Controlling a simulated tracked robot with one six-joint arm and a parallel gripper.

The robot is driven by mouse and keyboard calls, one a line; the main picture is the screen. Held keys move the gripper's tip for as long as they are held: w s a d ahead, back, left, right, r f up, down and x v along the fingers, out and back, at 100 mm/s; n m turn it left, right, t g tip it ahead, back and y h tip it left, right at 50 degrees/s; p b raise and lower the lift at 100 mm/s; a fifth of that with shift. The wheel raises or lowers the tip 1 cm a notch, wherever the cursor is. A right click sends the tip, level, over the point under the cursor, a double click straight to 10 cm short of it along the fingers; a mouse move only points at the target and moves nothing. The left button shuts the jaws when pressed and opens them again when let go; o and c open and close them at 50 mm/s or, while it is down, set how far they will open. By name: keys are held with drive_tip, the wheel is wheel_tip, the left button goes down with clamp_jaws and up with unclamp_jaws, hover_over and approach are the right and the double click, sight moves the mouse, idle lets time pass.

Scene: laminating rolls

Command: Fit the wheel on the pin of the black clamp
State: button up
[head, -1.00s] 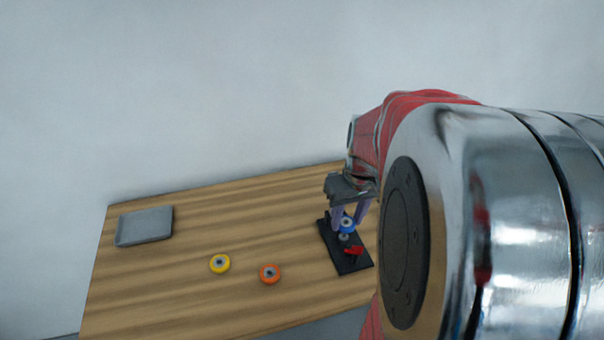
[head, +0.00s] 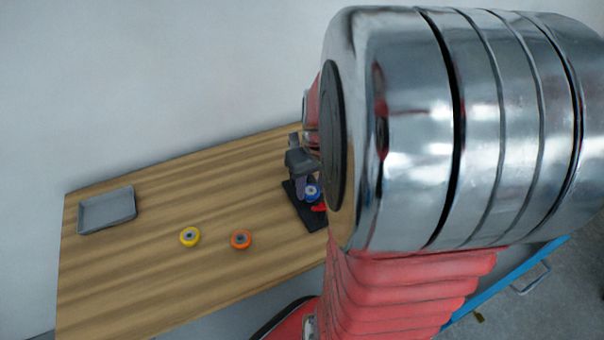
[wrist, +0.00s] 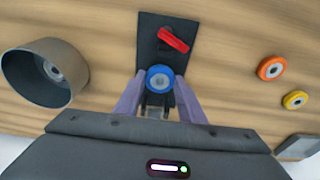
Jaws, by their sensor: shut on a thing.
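A blue wheel (wrist: 160,78) with a grey hub is between the two purple fingers of my gripper (wrist: 160,90), which is shut on it. The wheel also shows in the head view (head: 312,193), with my gripper (head: 303,186) around it. The black clamp (wrist: 151,27) is a flat dark plate with a red lever (wrist: 173,40); in the head view its plate (head: 309,218) lies on the table. The wheel is over the clamp, close to the lever. The pin is hidden under the wheel, so I cannot tell whether the wheel is around it.
A yellow wheel (head: 189,237) and an orange wheel (head: 241,239) lie on the wooden table (head: 150,280), left of the clamp. A grey tray (head: 107,210) is at the far left.

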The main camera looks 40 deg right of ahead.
drive_tip(key=o, duration=1.1)
drive_tip(key=r, duration=0.4)
drive_tip(key=s+r, duration=0.1)
drive_tip(key=r, duration=0.4)
drive_tip(key=s+r, duration=0.1)
drive_tip(key=r, duration=0.3)
drive_tip(key=shift+a+r, duration=0.3)
